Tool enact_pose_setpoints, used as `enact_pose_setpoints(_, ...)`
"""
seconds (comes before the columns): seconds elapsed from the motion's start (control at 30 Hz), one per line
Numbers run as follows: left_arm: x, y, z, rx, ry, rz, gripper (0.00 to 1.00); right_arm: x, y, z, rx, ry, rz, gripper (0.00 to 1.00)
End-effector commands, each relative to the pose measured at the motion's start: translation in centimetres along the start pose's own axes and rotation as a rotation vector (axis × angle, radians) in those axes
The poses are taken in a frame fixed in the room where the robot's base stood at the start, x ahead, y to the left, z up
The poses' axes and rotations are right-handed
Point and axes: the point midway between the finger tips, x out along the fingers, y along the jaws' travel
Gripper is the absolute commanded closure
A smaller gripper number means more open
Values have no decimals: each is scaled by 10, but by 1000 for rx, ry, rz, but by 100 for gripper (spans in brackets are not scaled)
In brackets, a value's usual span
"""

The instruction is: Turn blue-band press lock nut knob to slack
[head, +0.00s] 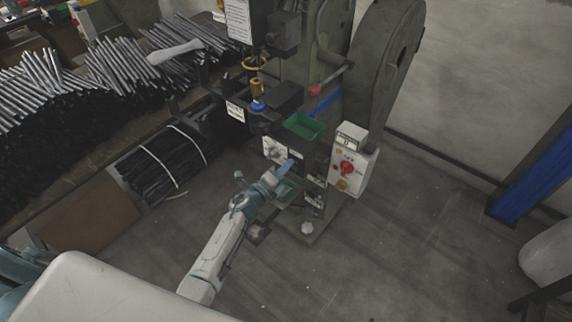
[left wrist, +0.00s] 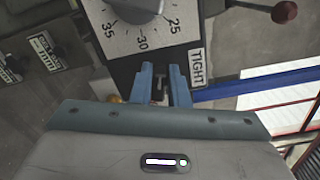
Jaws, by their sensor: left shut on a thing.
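The blue-band press (head: 385,60) is a tall dark green machine with a blue band (head: 322,106) on its frame. My left gripper (head: 287,168) is at the press's front, just below the white dial plate (head: 274,150). In the left wrist view its two blue fingers (left wrist: 161,78) are shut on the lock nut knob (left wrist: 160,86), a small dark piece largely hidden between them. A "TIGHT" label (left wrist: 197,69) is right of the fingers. The dial (left wrist: 138,8), marked 25, 30 and 35, is just above. I cannot read the knob's exact angle. My right gripper is not in view.
A green bin (head: 303,126) sits above my left gripper. A control box (head: 352,160) with a red knob is to its right. A red-ball lever (head: 316,89) sticks out above. Metal rods (head: 120,65) are piled on the left.

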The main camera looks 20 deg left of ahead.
Motion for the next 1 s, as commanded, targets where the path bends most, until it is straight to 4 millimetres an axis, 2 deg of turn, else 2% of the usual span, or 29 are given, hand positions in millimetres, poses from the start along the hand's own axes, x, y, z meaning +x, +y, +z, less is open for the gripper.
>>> enact_pose_setpoints(0.4, 0, 3, 0, -176, 0, 2, 100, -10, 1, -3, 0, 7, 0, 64)
enact_pose_setpoints(0.93, 0, 4, -1, -196, 0, 1, 100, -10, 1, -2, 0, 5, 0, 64)
enact_pose_setpoints(0.97, 0, 4, -1, -196, 0, 1, 82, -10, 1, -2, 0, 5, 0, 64)
enact_pose_setpoints(1.0, 0, 3, -1, -196, 0, 1, 74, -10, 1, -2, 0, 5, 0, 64)
